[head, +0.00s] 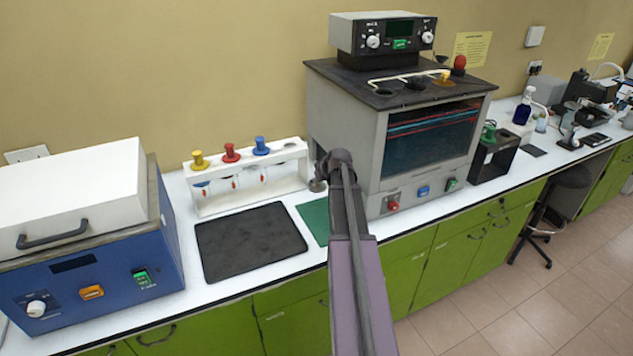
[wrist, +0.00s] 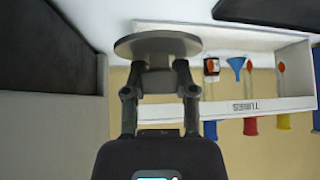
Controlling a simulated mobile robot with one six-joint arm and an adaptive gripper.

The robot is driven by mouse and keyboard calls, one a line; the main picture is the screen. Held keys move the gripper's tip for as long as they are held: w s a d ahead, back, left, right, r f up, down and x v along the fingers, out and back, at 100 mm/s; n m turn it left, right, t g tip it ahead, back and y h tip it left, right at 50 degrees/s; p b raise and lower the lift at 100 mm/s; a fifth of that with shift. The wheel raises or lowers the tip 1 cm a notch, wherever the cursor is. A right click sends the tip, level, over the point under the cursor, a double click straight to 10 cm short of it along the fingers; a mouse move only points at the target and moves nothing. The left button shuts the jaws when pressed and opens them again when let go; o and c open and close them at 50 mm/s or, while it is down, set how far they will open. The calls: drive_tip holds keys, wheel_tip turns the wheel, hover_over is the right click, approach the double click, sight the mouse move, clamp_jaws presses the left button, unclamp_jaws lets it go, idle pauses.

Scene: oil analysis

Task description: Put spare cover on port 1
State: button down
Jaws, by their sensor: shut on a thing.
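My gripper (wrist: 158,85) is shut on a grey round cover (wrist: 158,44), a flat disc with a short stem between the fingers. In the head view my gripper is mostly hidden behind my arm; the cover's edge (head: 317,186) shows just left of it. They are in front of the left side of the grey bath (head: 345,135), near the tube rack. The bath's black top (head: 340,74) has several ports or fittings: a dark round one (head: 384,91) at front left, a black one (head: 418,82) in the middle and an orange-brown one (head: 444,80). I cannot read which is port 1.
A white rack (head: 250,196) marked TUBES with yellow, red and blue stoppers stands left of my gripper. A black mat (head: 249,243) and a green mat (head: 313,219) lie in front. A blue machine (head: 98,260) stands far left. A control box (head: 384,38) rises behind the bath's top.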

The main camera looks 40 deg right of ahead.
drive_tip(key=shift+s, duration=0.1)
drive_tip(key=shift+t, duration=0.3)
drive_tip(key=s+a+f+b, duration=0.1)
drive_tip(key=s+a, duration=0.1)
drive_tip(key=s, duration=0.2)
drive_tip(key=s+a+f+b, duration=0.1)
drive_tip(key=s+a+b, duration=0.1)
drive_tip(key=s, duration=0.3)
drive_tip(key=s+a+f+b, duration=0.2)
drive_tip(key=s+a, duration=0.2)
drive_tip(key=s, duration=0.1)
drive_tip(key=shift+a+f, duration=0.1)
drive_tip(key=shift+a, duration=0.1)
drive_tip(key=shift+w, duration=0.1)
drive_tip(key=w+d, duration=0.2)
drive_tip(key=w, duration=0.2)
drive_tip(key=w+d+f, duration=0.1)
drive_tip(key=w+d, duration=0.2)
drive_tip(key=w, duration=0.1)
drive_tip(key=w+d+b, duration=0.1)
drive_tip(key=w+d, duration=0.1)
drive_tip(key=w, duration=0.2)
drive_tip(key=shift+w+d+f, duration=0.2)
drive_tip(key=shift+w+d, duration=0.05)
drive_tip(key=shift+d, duration=0.1)
